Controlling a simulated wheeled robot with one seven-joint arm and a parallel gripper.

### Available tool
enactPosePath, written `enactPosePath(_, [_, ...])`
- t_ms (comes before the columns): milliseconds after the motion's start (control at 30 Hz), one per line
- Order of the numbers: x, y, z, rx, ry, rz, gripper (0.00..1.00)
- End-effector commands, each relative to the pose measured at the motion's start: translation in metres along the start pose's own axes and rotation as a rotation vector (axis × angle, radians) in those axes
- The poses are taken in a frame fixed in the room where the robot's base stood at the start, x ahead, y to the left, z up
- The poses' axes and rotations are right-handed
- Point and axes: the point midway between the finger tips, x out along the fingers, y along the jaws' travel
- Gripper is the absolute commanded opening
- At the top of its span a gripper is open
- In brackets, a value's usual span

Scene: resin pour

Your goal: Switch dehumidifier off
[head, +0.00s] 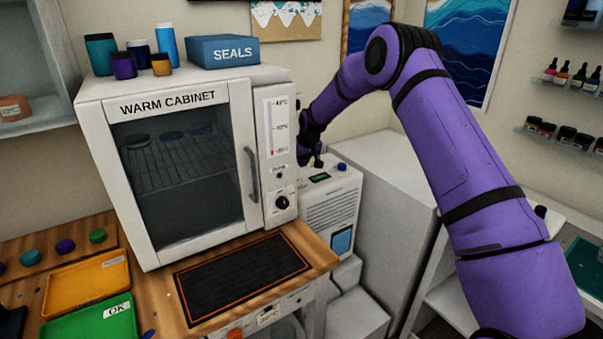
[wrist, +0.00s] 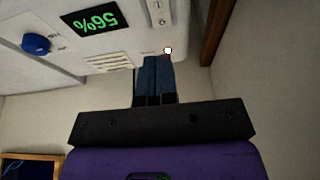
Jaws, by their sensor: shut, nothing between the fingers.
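The dehumidifier (head: 326,218) is a white unit standing on the floor side, to the right of the warm cabinet. Its top panel shows a green display (head: 320,177) and a blue knob (head: 342,167). In the wrist view the panel fills the top, with the display (wrist: 90,19) reading 56%, the blue knob (wrist: 37,44) and a small lit, pale yellow spot (wrist: 168,50). My gripper (wrist: 156,58) is shut and empty, its fingertips at the panel close beside the lit spot. I cannot tell whether they touch it. In the head view my gripper (head: 316,161) is small and dark above the panel.
The warm cabinet (head: 180,165) stands close on the left, with its handle and dial side near my wrist. A large white box (head: 385,190) stands on the right of the dehumidifier. The wall is close behind. A black mat (head: 242,277) lies on the wooden bench.

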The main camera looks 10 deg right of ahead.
Motion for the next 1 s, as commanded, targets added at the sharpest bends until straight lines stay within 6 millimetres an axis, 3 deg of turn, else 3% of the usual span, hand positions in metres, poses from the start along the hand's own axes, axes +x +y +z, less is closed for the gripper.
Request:
enactPosePath(200, [-0.040,0.000,0.000,0.000,0.003,0.001,0.00])
enactPosePath(400, [-0.058,0.000,-0.001,0.000,0.003,0.001,0.00])
enactPosePath(833, [-0.060,-0.001,-0.001,-0.006,0.002,0.000,0.00])
enactPosePath(1000, [-0.059,-0.025,0.000,-0.140,-0.016,-0.016,0.00])
